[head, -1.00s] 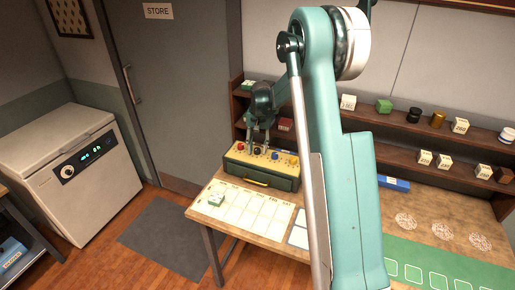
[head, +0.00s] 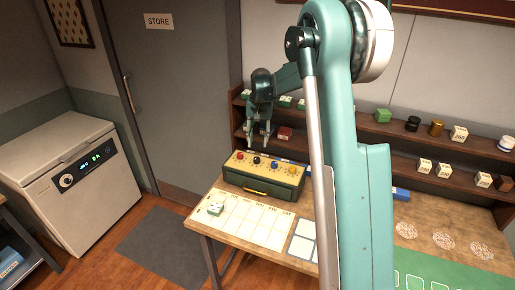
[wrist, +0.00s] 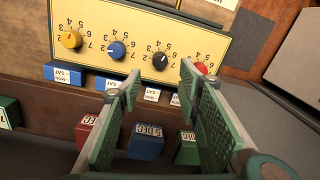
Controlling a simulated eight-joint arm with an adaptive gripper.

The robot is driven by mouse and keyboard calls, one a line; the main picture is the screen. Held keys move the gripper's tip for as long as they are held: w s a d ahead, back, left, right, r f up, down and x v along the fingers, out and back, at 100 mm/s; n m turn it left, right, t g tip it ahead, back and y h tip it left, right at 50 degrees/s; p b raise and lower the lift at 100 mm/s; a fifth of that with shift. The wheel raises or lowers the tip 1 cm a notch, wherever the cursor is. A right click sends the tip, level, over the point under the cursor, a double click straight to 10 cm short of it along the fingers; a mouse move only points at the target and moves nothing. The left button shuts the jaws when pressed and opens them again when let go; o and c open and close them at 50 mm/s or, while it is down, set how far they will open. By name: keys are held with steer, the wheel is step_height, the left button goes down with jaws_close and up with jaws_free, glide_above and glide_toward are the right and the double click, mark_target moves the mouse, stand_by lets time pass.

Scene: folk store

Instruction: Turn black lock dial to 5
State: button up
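The black lock dial (head: 257,161) is on the sloped cream panel of a green lock box (head: 262,190), between the red dial (head: 240,155) and the blue dial (head: 274,163). It also shows in the wrist view (wrist: 160,62), with numbers around it; I cannot surely read which number its pointer marks. My gripper (head: 258,145) hangs just above the panel over the black dial, apart from it. In the wrist view the fingers (wrist: 160,80) are spread and empty, with the black dial beyond the gap between them. The red dial is partly hidden by one finger there.
The yellow dial (head: 291,170) is at the panel's right end. A calendar sheet (head: 245,220) with a small green-white block (head: 215,208) lies in front of the box. Shelves (head: 390,130) with blocks and jars stand behind; my arm hides part of them.

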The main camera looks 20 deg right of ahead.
steer(key=shift+r, duration=1.15)
steer(key=s+a+r+n+t+b, duration=0.1)
steer(key=s+a+r, duration=0.3)
steer(key=s, duration=0.4)
steer(key=s+a+r+n+t+b, duration=0.1)
steer(key=s+a+r, duration=0.3)
steer(key=s, duration=0.4)
steer(key=s+a+r+n+t+b, duration=0.1)
steer(key=s+a+r, duration=0.25)
steer(key=s, duration=0.55)
steer(key=s+a+f+n+t+b, duration=0.1)
steer(key=s+a+f, duration=0.1)
steer(key=s, duration=0.5)
steer(key=s+a+f+n+t+b, duration=0.1)
steer(key=s+a+f, duration=0.1)
steer(key=s, duration=0.6)
steer(key=s+a+f+n+t+b, duration=0.1)
steer(key=s+f, duration=0.2)
steer(key=s, duration=0.5)
steer(key=shift+s+a+f+t+h, duration=0.2)
steer(key=shift+a+f+t+h, duration=0.1)
steer(key=shift+a+t, duration=0.1)
